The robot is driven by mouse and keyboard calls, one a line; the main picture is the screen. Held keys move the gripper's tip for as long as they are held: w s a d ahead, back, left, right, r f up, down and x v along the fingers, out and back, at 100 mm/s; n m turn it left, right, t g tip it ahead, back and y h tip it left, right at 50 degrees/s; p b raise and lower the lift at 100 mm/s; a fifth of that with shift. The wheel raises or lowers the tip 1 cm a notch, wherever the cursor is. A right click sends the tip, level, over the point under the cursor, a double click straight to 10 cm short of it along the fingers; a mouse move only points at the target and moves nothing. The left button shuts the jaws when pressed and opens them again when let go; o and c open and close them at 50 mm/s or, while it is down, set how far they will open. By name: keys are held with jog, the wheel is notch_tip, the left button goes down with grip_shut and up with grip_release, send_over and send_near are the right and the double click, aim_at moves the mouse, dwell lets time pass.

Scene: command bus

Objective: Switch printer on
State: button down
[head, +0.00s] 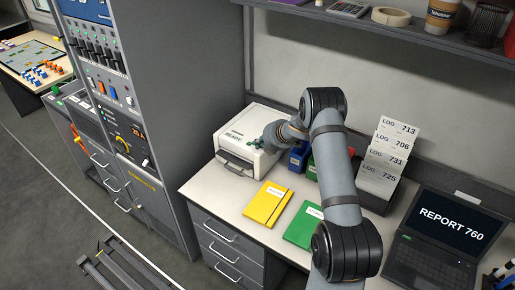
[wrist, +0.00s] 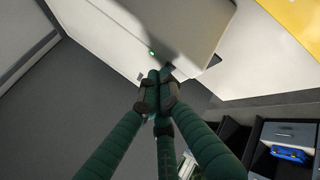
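The white printer (head: 232,153) stands on the left end of the desk, and its front display reads what looks like "READY". My gripper (head: 257,143) is at the printer's right side, near its top. In the wrist view, the green fingers of my gripper (wrist: 160,75) are drawn together with nothing between them. Their tips are at the printer's casing (wrist: 190,25), just beside a small lit green light (wrist: 152,53) and a dark switch-like part (wrist: 168,69). I cannot tell whether the fingertips touch it.
Yellow (head: 267,203) and green (head: 303,225) folders lie in front of the printer. Blue and green boxes (head: 299,156) stand just right of my gripper. A log card rack (head: 385,165) and laptop (head: 440,235) are further right. A shelf (head: 400,30) runs above.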

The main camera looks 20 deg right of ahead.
aim_at(259, 148)
dwell(0.3)
jog(key=shift+r+p, duration=0.65)
jog(key=shift+r, duration=0.1)
notch_tip(259, 148, up, 5)
jog(key=p, duration=0.4)
jog(key=shift+p, duration=0.35)
jog(key=shift+d, duration=0.1)
dwell(0.3)
